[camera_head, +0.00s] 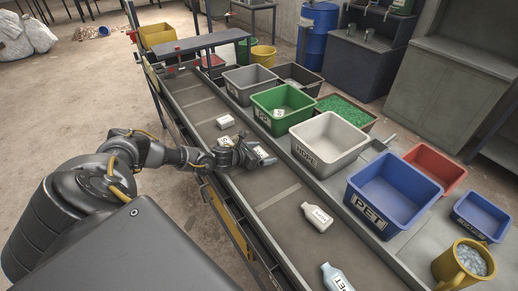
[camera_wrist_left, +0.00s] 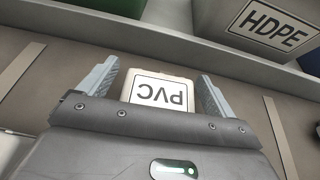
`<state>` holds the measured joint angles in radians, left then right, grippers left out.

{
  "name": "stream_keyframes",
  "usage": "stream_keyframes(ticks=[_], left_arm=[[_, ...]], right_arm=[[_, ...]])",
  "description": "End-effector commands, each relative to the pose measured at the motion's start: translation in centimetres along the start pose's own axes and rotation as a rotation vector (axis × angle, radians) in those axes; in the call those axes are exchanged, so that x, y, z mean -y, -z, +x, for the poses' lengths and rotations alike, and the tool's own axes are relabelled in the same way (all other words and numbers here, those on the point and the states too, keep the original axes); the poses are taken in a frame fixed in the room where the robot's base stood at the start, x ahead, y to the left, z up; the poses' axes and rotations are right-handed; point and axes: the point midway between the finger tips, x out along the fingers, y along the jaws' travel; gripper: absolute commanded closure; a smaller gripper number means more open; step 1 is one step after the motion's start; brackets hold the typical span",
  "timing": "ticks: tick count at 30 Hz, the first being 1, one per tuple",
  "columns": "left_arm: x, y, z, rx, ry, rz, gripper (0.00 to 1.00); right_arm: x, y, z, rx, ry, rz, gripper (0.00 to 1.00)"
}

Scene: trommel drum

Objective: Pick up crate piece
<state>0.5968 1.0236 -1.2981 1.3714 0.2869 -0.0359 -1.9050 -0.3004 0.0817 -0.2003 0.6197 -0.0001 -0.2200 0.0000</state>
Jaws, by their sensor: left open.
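My left gripper (camera_head: 258,155) reaches over the conveyor belt from the left, low near the belt. In the left wrist view its two fingers (camera_wrist_left: 155,84) are apart. A cream-white piece labelled PVC (camera_wrist_left: 160,92) lies between them, with a gap on each side; its near part is hidden by the gripper body. In the head view, a small pale labelled piece (camera_head: 225,121) and another beside my wrist (camera_head: 225,141) lie on the belt (camera_head: 277,196). I cannot tell which one is the crate piece. My right gripper is not in view.
A white HDPE bottle (camera_head: 317,217) and a pale PET bottle (camera_head: 335,278) lie nearer on the belt. Beyond the belt stand a green bin (camera_head: 284,108), a light grey HDPE bin (camera_head: 328,143) and a blue PET bin (camera_head: 393,195). The belt's raised side rails border it.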

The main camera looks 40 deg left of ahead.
Motion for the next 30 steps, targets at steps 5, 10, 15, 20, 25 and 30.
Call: stream_keyframes(ticks=[5,10,15,20,25,30], left_arm=[[-0.04,0.02,0.28,0.000,0.000,0.001,0.09],[-0.03,0.02,0.26,0.000,0.000,0.000,0.18],[-0.03,0.01,0.25,0.000,0.000,0.000,0.41],[-0.03,-0.02,0.25,0.001,0.000,0.000,0.58],[-0.03,-0.04,0.24,0.001,0.000,0.000,0.59],[-0.03,-0.44,0.12,0.003,0.000,0.000,0.59]], right_arm=[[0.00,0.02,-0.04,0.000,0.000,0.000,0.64],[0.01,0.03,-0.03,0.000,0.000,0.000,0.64],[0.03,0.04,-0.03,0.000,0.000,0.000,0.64],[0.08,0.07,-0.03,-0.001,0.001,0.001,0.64],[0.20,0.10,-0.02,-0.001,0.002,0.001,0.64],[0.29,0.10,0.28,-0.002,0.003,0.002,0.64]])
